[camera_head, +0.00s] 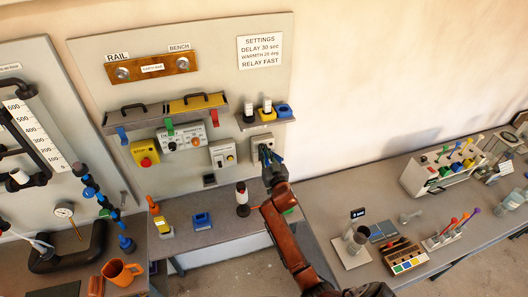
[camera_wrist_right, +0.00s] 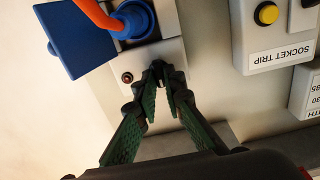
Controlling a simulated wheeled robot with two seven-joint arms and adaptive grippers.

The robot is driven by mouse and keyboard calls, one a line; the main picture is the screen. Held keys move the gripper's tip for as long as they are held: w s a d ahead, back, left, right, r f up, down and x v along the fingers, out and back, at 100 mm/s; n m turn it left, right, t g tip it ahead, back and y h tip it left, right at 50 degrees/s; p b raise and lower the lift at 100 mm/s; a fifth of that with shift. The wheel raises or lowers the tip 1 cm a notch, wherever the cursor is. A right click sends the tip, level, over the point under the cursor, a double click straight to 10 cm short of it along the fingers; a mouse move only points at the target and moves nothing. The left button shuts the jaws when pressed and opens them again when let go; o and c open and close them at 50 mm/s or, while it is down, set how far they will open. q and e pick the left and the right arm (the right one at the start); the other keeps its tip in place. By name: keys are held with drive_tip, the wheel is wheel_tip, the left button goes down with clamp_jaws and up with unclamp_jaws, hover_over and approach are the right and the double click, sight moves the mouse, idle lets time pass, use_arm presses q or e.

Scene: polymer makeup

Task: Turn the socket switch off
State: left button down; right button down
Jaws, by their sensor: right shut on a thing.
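The socket is a pale grey box (camera_head: 262,140) on the upright panel below the small shelf. In the right wrist view the socket box (camera_wrist_right: 172,58) has a blue plug (camera_wrist_right: 134,20) with a raised blue cover (camera_wrist_right: 78,38) and an orange cable. My right gripper (camera_head: 266,153) is at the front of the socket. In the right wrist view its green-padded fingertips (camera_wrist_right: 160,72) meet on the small dark socket switch, which they mostly hide. The switch's position cannot be told. A small reddish round part (camera_wrist_right: 127,77) lies beside the fingertips. My left gripper is not in view.
The socket trip box (camera_wrist_right: 280,30) with a yellow button is beside the socket. A yellow box with a red button (camera_head: 145,153) is further left. A red-and-white bottle (camera_head: 242,196) and a blue block (camera_head: 202,221) stand on the bench below. The wall right of the panel is clear.

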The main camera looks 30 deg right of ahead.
drive_tip(key=shift+n, duration=0.3)
drive_tip(key=shift+a+f+n, duration=0.1)
drive_tip(key=shift+f+n, duration=0.05)
drive_tip(key=shift+n, duration=4.2)
drive_tip(key=shift+a+f+n, duration=0.1)
drive_tip(key=shift+n, duration=4.25)
drive_tip(key=c, duration=2)
unclamp_jaws()
drive_tip(key=shift+s, duration=0.1)
